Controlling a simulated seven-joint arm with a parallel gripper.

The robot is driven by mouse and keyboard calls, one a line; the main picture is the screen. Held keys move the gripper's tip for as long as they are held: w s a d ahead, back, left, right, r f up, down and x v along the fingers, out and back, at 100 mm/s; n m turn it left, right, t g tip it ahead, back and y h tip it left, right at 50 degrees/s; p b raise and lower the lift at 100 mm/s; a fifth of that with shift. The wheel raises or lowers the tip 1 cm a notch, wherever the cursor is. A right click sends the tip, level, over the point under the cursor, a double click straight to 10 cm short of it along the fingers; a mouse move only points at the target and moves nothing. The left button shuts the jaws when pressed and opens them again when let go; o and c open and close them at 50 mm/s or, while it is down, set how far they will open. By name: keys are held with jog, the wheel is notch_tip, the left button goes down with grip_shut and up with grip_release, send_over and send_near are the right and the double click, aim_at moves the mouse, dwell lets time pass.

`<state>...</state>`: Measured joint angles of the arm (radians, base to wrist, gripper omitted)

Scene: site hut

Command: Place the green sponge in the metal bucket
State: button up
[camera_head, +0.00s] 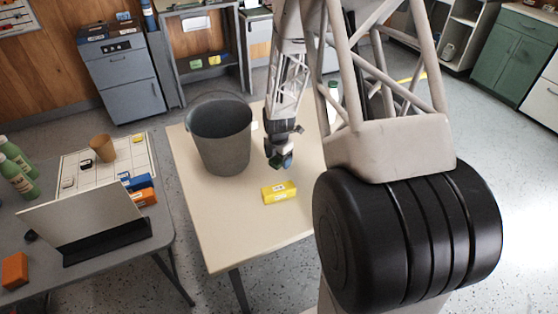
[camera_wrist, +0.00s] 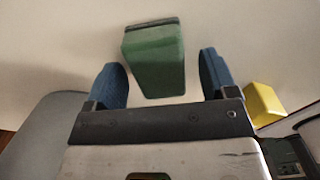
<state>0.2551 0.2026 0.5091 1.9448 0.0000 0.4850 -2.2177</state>
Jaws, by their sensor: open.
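The green sponge (camera_wrist: 155,62) is a block with a dark strip along its far edge, over the cream tabletop in the wrist view. My gripper (camera_wrist: 162,76) is open, with its two blue fingers apart, one on each side of the sponge's near end, and gaps show on both sides. In the head view my gripper (camera_head: 283,158) points down over the table, and the sponge (camera_head: 275,161) is a small green patch at its fingertips, partly hidden. The grey metal bucket (camera_head: 222,145) stands upright on the table left of my gripper. Its inside bottom is hidden.
A yellow block (camera_head: 279,192) lies on the cream table (camera_head: 230,230) just in front of my gripper, and it shows at right in the wrist view (camera_wrist: 262,103). A grey table (camera_head: 165,225) at left holds a whiteboard, bottles and blocks. The cream table's front is clear.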

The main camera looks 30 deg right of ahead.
jog(key=c, duration=1.1)
jog(key=shift+o, duration=0.2)
jog(key=shift+r, duration=0.2)
jog(key=shift+r, duration=4.85)
